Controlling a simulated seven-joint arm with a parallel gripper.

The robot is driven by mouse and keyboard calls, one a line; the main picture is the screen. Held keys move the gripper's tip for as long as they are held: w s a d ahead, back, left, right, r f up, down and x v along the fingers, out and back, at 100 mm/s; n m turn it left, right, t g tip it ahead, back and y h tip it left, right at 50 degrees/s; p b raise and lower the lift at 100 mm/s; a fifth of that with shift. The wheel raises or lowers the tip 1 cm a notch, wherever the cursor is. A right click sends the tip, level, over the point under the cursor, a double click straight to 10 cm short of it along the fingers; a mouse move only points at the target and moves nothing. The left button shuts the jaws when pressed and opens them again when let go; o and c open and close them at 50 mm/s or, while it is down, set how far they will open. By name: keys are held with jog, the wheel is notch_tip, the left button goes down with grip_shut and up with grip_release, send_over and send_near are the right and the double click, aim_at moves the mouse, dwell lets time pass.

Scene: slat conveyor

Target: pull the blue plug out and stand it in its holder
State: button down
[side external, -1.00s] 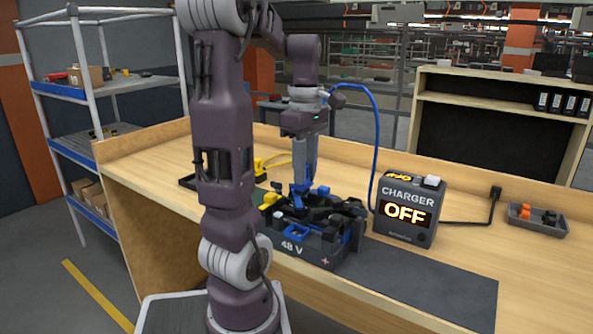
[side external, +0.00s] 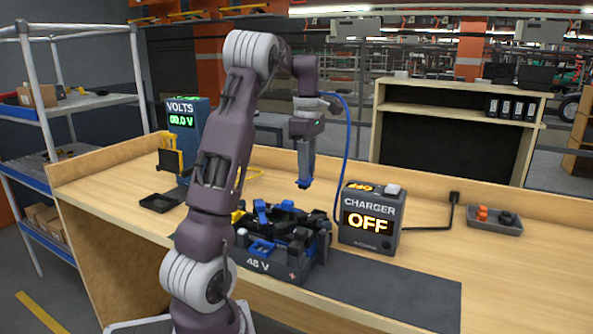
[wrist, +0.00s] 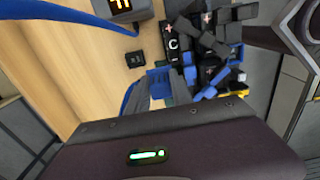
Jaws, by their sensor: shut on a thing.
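My gripper (side external: 304,178) is shut on the blue plug (side external: 304,184), raised clear of the battery box, behind and right of it in the side view. In the wrist view the plug (wrist: 158,80) shows between my fingertips (wrist: 157,92). Its blue cable (side external: 347,125) arcs down toward the charger. The dark battery box (side external: 262,267), marked 48 V, has several black and blue pieces on top. A small black block with a dark opening (wrist: 135,60) lies on the bench beside the plug in the wrist view; it may be the holder, but I cannot be sure.
The charger (side external: 370,218) reads OFF, right of the battery box. A volts meter (side external: 186,130) reads 00.0 V at left, near a black tray (side external: 158,203). A grey tray (side external: 487,221) with orange and black parts sits at right. The front-right dark mat (side external: 400,290) is clear.

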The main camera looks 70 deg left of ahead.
jog(key=w+a, duration=0.4)
jog(key=w, duration=0.1)
jog(key=shift+w+f, duration=0.25)
jog(key=shift+w, duration=0.05)
jog(key=shift+f, duration=0.1)
jog(key=shift+f, duration=4.7)
jog(key=shift+f, duration=1.15)
jog(key=c, duration=1.1)
grip_release()
jog(key=shift+o, duration=0.2)
